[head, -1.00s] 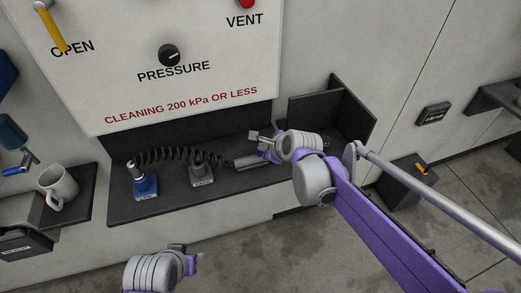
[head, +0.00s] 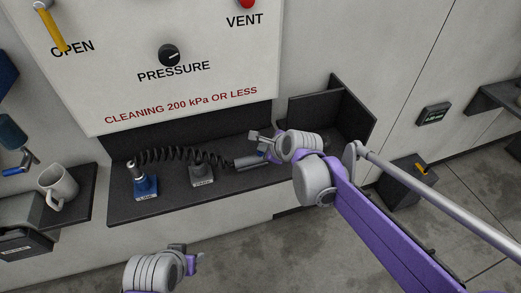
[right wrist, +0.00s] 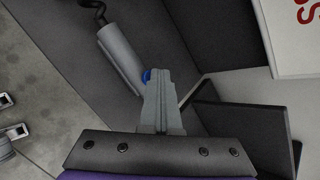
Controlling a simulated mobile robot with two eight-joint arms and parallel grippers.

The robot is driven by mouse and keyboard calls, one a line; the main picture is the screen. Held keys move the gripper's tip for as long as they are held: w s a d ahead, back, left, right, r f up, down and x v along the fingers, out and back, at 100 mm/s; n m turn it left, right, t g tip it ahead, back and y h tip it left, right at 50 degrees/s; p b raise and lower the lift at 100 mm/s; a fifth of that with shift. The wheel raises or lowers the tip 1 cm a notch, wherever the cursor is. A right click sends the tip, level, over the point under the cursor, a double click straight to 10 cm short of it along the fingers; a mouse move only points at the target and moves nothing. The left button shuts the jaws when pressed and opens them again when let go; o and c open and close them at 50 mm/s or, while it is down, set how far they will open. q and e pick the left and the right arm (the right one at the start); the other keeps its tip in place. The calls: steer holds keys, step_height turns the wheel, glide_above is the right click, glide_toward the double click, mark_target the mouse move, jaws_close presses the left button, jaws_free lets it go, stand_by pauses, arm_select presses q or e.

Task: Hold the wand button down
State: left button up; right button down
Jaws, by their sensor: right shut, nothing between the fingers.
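The wand (head: 252,161) is a grey cylinder on the end of a black coiled hose, lying on the dark shelf. Its blue button (right wrist: 147,76) shows beside my right fingertips in the right wrist view; it is partly hidden. My right gripper (head: 259,140) is shut and empty, with its fingertips at the button end of the wand. Its shut fingers (right wrist: 160,78) overlap the button's edge in the wrist view; I cannot tell whether they press it. My left gripper (head: 187,253) is low in the head view, away from the wand, its fingers apart.
A blue-based fitting (head: 145,187) and a grey block (head: 202,174) stand on the shelf (head: 235,200). A dark open bin (head: 345,105) is at its right. A mug (head: 58,187) stands on a ledge at left. The floor in front is clear.

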stand_by(0.4)
steer(key=shift+r+p, duration=0.6)
steer(key=shift+r, duration=0.25)
steer(key=shift+r, duration=0.15)
step_height(320, 180, up, 5)
steer(key=p, duration=0.3)
steer(key=shift+s+d, duration=0.1)
steer(key=s+d+f+n+g+h, duration=0.1)
steer(key=s+d+f+n, duration=0.2)
steer(key=s+d+n, duration=0.2)
steer(key=s+d+f+n+h, duration=0.2)
steer(key=s+d+n, duration=0.4)
steer(key=s+n, duration=0.3)
steer(key=s+d+f+n+g+h, duration=0.1)
steer(key=s+d+f+n, duration=0.3)
steer(key=s, duration=1)
steer(key=d+n, duration=0.1)
steer(key=n, duration=0.2)
steer(key=shift+d+f+g+h, duration=0.3)
steer(key=shift+d+f, duration=0.05)
steer(key=shift+f, duration=0.05)
